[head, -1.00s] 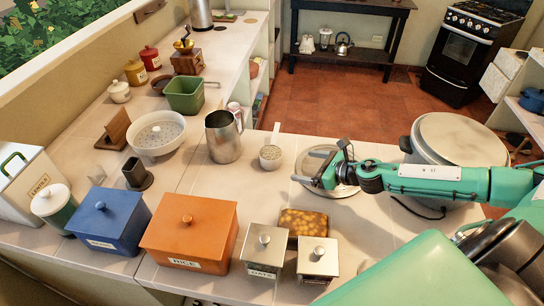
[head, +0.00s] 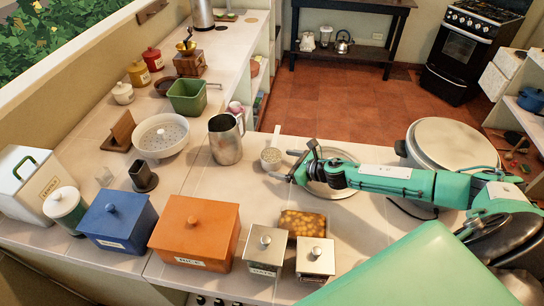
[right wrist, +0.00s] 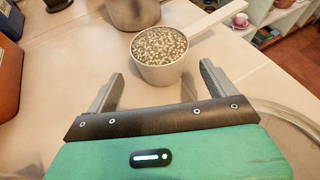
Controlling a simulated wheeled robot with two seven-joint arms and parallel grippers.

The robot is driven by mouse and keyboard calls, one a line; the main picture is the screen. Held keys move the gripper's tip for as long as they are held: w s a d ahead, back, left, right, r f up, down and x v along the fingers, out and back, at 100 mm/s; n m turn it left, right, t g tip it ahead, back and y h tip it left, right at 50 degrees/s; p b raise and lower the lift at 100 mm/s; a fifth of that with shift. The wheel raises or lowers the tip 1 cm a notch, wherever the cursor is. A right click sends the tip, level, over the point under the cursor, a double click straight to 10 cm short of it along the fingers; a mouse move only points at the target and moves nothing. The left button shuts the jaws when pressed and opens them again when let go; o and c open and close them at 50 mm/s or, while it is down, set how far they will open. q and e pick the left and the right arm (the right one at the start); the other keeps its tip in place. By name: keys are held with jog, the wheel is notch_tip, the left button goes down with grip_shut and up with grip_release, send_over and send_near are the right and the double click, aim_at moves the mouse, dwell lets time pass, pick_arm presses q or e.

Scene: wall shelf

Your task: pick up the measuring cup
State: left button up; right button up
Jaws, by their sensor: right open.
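The measuring cup (head: 271,156) is a small pale cup with a straight handle, standing on the white tiled counter (head: 345,226). Its handle points toward the back of the counter in the head view. In the right wrist view the measuring cup (right wrist: 160,58) is full of pale grains. My right gripper (head: 279,166) is just right of the cup, low over the counter. In the right wrist view my right gripper (right wrist: 157,82) is open, its two fingers apart, with the cup just beyond the fingertips. Nothing is between the fingers. My left gripper is out of view.
A metal pitcher (head: 225,140) stands left of the cup. A round metal lid or plate (head: 338,191) lies under my right arm. A glass-like container of yellow-brown food (head: 303,223), metal canisters (head: 267,245) and an orange rice box (head: 195,232) stand in front. A large lidded pot (head: 452,142) is at right.

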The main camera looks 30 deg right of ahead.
aim_at(280, 161)
jog(key=w+p, duration=0.1)
jog(key=w+a, duration=0.1)
jog(key=w, duration=0.1)
jog(key=shift+a+f+p, duration=0.15)
jog(key=shift+p, duration=0.2)
jog(key=shift+x, duration=0.75)
jog(key=shift+f, duration=0.15)
jog(key=c, duration=1.2)
notch_tip(280, 161, up, 20)
jog(key=p, duration=0.4)
